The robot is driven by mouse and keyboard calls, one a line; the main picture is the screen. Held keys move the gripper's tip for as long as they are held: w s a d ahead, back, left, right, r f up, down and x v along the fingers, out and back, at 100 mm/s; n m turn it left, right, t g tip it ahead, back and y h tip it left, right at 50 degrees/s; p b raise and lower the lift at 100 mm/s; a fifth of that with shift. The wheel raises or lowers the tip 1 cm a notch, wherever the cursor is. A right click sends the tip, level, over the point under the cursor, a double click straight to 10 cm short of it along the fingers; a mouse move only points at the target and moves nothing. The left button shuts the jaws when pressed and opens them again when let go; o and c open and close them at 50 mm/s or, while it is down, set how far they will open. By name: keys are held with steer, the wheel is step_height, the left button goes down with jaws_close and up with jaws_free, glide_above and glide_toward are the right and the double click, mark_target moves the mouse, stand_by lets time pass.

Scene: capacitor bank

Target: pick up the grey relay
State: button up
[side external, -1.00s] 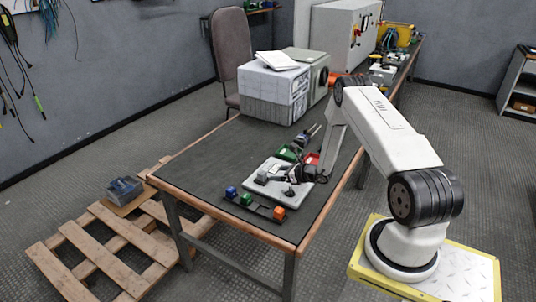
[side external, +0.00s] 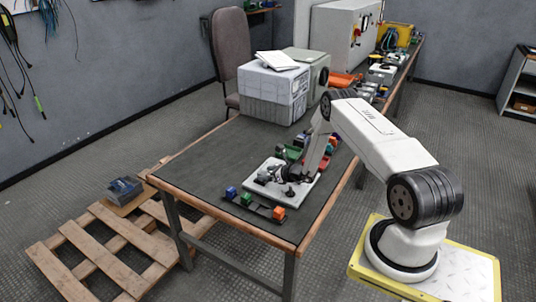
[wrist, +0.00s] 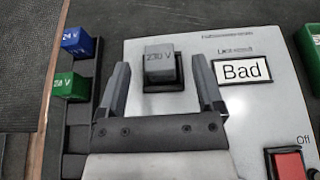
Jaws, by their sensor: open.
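The grey relay (wrist: 159,60), marked "230 V", sits upright in a black socket on a white panel (wrist: 215,120) in the wrist view. My gripper (wrist: 161,78) is open, with one finger left of the relay and one right of it in that picture. There is a visible gap on each side, and nothing is held. In the side view my gripper (side external: 279,177) is low over the white panel (side external: 296,194), and the relay is too small to make out clearly there.
A dark slotted rail left of the panel holds a blue relay (wrist: 77,40) and a green relay (wrist: 69,86). An orange relay (side external: 279,212) stands at its other end. The panel carries a "Bad" display (wrist: 241,70) and a red switch (wrist: 289,165). Large boxes (side external: 275,85) stand farther back.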

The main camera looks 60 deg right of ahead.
steer(key=shift+w+f, duration=0.15)
steer(key=shift+w, duration=0.1)
stand_by(0.3)
jaws_close()
